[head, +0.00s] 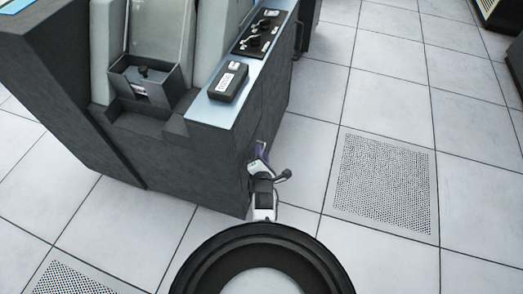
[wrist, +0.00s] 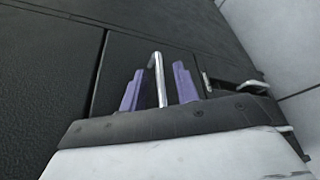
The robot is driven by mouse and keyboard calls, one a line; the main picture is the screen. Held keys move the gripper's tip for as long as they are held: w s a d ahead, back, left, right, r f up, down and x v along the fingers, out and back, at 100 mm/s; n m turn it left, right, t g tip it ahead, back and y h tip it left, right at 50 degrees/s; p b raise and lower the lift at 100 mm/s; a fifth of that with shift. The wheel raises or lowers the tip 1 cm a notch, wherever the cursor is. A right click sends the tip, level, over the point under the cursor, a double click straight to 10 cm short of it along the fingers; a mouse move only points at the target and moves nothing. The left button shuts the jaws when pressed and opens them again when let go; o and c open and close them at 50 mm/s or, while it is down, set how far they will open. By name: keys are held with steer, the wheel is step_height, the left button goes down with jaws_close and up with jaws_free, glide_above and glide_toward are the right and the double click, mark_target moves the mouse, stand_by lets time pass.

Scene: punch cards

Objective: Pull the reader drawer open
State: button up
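A bright metal bar handle (wrist: 157,78) stands on a dark panel (wrist: 122,58), which looks like the reader drawer's front. A thin seam runs along the panel's left side, and the panel looks flush with its neighbour. My gripper (wrist: 158,88) has its two purple fingers on either side of the handle, with a gap to each. It is open, and the handle is between the fingers. In the head view my gripper (head: 261,153) is low against the side of the dark cabinet (head: 215,165). The handle is too small to make out clearly there.
A black box (head: 229,82) and a black control panel (head: 259,32) with knobs are on the cabinet's pale top ledge. A card hopper (head: 140,85) stands left of them. The tiled floor (head: 300,145) right of the cabinet is clear, with a perforated tile (head: 383,182).

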jaws_close()
stand_by(0.3)
steer(key=shift+d, duration=0.1)
